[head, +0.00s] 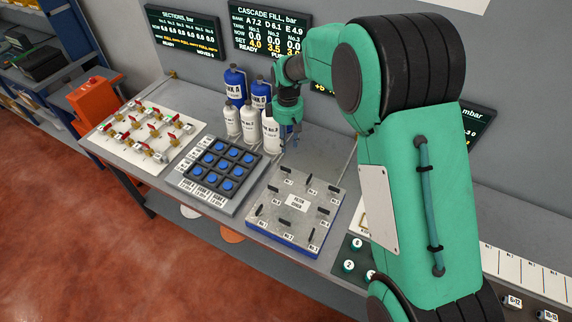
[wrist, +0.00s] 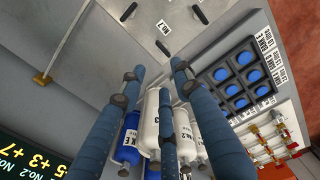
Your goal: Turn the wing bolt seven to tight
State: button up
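The grey square cover plate (head: 318,200) lies flat on the bench, with a white sign (head: 297,203) at its middle. Several black wing bolts (head: 325,211) stand around the plate, turned at differing angles. My gripper (head: 291,140) hangs above the bench behind the plate's far edge, beside the white bottles, clear of the bolts. In the wrist view my gripper (wrist: 158,77) has its blue fingers spread with nothing between them. A black wing bolt (wrist: 127,12) and the plate corner show beyond the fingertips.
A blue-button panel (head: 222,168) stands left of the plate, and a red-handled valve board (head: 145,135) farther left. White bottles (head: 250,125) and blue bottles (head: 235,85) stand close to my gripper. Wall displays (head: 270,30) hang behind.

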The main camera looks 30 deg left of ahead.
aim_at(286, 171)
jog(key=shift+s+a+f, duration=0.1)
jog(key=shift+a+f, duration=0.1)
jog(key=shift+a, duration=0.1)
jog(key=shift+f, duration=0.15)
notch_tip(286, 171, down, 14)
jog(key=shift+r, duration=0.25)
dwell(0.6)
grip_shut()
